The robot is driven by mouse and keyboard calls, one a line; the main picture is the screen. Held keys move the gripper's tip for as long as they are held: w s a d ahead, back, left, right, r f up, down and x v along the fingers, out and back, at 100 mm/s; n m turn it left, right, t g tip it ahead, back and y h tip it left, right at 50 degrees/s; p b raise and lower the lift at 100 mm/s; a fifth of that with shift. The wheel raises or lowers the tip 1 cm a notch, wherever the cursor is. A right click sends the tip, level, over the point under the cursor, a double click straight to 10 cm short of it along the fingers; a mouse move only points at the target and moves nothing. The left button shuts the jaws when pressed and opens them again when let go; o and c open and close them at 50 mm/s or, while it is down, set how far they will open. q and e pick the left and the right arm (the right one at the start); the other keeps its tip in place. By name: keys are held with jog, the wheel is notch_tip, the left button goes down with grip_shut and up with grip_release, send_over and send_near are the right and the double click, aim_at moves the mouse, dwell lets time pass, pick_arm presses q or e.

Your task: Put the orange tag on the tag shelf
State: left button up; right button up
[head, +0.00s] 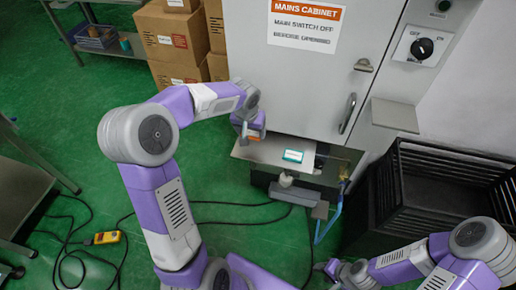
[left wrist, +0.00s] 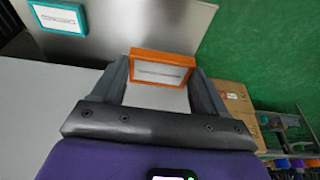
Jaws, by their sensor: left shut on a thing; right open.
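The orange tag (left wrist: 162,68), a small orange-framed plate with a white label, sits between the fingers of my left gripper (left wrist: 160,82). In the head view my left gripper (head: 250,134) is shut on it at the left end of a grey metal plate (head: 265,151) on the cabinet front. A teal tag (head: 293,156) lies on that plate; it also shows in the left wrist view (left wrist: 58,18). A smaller bare grey shelf (head: 395,114) juts out further right. I cannot tell which is the tag shelf. My right gripper (head: 326,267) is open at the bottom, away from both.
The grey mains cabinet (head: 300,85) stands behind the plate. A black crate (head: 440,188) is at the right. Cardboard boxes (head: 175,45) stand at the back left. A yellow device (head: 107,237) and black cables lie on the green floor.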

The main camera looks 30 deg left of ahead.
aim_at(252, 147)
pick_arm(q)
notch_tip(252, 147, down, 7)
jog(key=shift+f+b, duration=0.1)
jog(key=shift+b, duration=1)
jog(key=o, duration=1)
jog(key=shift+o, duration=0.2)
jog(key=p+v, duration=0.4)
jog(key=v, duration=0.8)
